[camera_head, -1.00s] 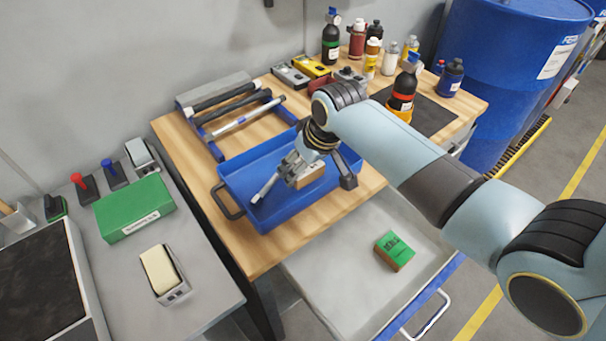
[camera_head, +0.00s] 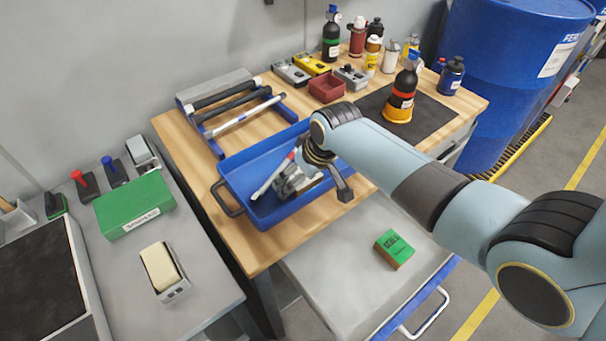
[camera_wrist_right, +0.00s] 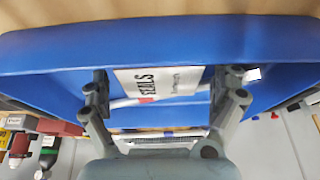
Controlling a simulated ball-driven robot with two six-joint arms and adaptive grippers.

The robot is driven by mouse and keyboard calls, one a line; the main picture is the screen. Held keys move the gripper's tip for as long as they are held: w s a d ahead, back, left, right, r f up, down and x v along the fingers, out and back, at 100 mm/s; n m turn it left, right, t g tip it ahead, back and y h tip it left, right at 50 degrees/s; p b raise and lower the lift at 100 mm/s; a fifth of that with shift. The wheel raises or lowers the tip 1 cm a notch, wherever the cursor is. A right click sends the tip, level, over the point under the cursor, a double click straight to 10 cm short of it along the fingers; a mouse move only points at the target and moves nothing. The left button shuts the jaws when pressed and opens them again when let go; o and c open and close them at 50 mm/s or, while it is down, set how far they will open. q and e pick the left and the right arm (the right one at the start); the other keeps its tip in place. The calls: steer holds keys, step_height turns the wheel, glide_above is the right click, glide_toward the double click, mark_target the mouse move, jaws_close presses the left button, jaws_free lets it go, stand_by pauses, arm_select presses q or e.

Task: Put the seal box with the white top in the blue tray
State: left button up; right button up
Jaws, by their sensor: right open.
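The blue tray (camera_head: 262,152) sits on the wooden table, and its blue wall (camera_wrist_right: 200,45) fills the top of the right wrist view. The seal box (camera_wrist_right: 158,80), with a white top printed "SEALS", is between the fingers of my right gripper (camera_wrist_right: 165,92) in that view. In the head view, my right gripper (camera_head: 297,187) is low over the tray's inside and hides most of the box. The gripper is open, with a finger on either side of the box. Whether the box rests on the tray floor is hard to tell. My left gripper is not in view.
A white stick with a red end (camera_head: 272,177) lies in the tray. A roller rack (camera_head: 228,108) stands behind the tray; a red bin (camera_head: 327,88) and bottles stand further back.

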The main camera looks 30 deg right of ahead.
steer(key=p+v, duration=0.1)
steer(key=v, duration=1.1)
steer(key=shift+r, duration=0.15)
